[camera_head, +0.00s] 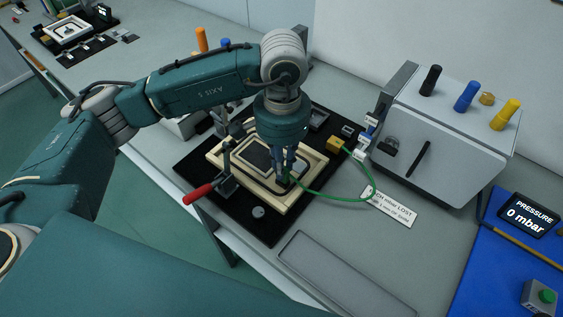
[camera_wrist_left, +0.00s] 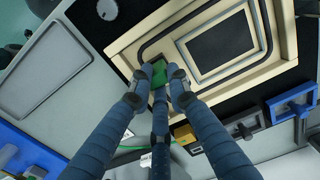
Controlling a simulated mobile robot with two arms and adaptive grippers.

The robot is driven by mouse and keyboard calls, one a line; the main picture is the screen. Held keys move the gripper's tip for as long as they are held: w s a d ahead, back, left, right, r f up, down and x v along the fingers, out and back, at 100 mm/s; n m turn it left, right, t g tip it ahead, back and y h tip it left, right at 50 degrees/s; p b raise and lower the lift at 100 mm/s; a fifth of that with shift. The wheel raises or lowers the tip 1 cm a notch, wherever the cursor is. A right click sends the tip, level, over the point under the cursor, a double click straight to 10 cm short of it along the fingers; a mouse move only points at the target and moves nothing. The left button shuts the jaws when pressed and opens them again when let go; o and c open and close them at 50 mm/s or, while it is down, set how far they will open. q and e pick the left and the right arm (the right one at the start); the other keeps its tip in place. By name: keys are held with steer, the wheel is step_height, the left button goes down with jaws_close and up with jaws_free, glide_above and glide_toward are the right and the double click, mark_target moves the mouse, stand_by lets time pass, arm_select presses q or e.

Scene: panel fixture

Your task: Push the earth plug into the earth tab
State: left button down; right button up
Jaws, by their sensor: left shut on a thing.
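My left gripper (camera_head: 284,180) is over the near right part of the cream panel frame (camera_head: 226,160), pointing down. In the left wrist view its fingers (camera_wrist_left: 155,84) are closed around the green earth plug (camera_wrist_left: 158,72), which is at the frame's dark seal line. A green cable (camera_head: 350,199) loops from the gripper to the right and back up near a yellow block (camera_head: 335,144). The earth tab cannot be made out; the plug and fingers may hide it. Whether the plug touches anything below is unclear. My right gripper is not in view.
A red-handled clamp (camera_head: 201,193) stands at the frame's left. A grey box with coloured posts (camera_head: 447,130) is on the right, beside a white label (camera_head: 390,206). An empty grey tray (camera_head: 340,283) lies in front. A blue mat (camera_head: 490,270) is at far right.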

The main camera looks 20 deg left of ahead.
arm_select(q)
steer(key=shift+f, duration=0.3)
steer(key=c, duration=1.6)
jaws_free()
steer(key=shift+r, duration=0.1)
